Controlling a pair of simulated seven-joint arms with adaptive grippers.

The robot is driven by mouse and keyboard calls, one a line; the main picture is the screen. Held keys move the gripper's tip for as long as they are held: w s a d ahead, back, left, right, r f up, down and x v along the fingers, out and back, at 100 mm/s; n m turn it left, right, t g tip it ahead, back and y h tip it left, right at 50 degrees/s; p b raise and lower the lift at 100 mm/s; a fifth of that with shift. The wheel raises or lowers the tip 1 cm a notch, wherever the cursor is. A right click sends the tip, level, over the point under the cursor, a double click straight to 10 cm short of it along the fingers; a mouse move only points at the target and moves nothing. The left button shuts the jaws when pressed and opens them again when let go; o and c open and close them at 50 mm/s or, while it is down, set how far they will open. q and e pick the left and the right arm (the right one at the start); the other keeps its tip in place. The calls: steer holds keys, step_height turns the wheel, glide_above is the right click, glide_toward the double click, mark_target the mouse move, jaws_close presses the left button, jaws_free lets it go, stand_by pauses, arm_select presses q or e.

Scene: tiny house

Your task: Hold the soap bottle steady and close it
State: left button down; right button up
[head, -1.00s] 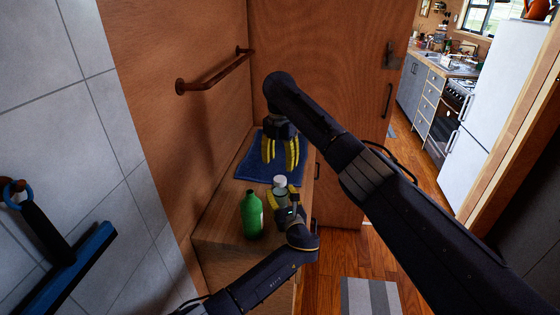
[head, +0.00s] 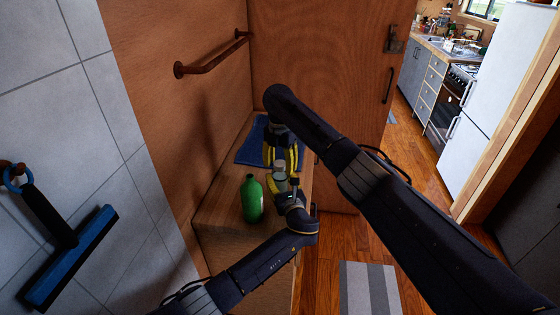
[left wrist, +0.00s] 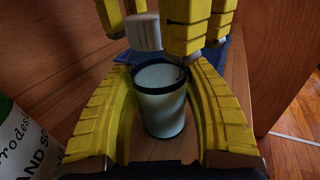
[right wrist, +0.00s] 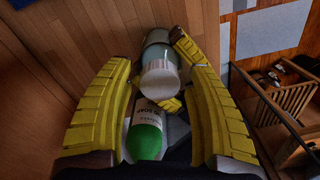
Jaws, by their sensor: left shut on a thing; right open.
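My left gripper (left wrist: 162,120) is shut on a pale cylindrical bottle (left wrist: 163,110) with a dark rim, which it holds upright. A white ribbed cap (left wrist: 143,32) shows above and behind that rim, apart from it in the picture. In the right wrist view the cap (right wrist: 160,83) lies between the open fingers of my right gripper (right wrist: 160,75), with gaps on both sides; what supports it is hidden. In the head view my right gripper (head: 283,160) is just above the left one. A green bottle (head: 252,199) labelled as hand soap stands beside my left gripper.
The bottles are on a narrow wooden counter (head: 225,212) with a blue mat (head: 252,148) at its far end. A wooden wall with a rail (head: 212,54) bounds its left side. A wooden door (head: 340,80) stands behind it.

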steer(key=shift+c, duration=0.3)
jaws_close()
steer(key=m, duration=0.5)
steer(key=shift+m, duration=0.4)
steer(key=m, duration=0.6)
steer(key=shift+f, duration=0.1)
steer(key=m, duration=1)
steer(key=shift+m, duration=0.3)
jaws_free()
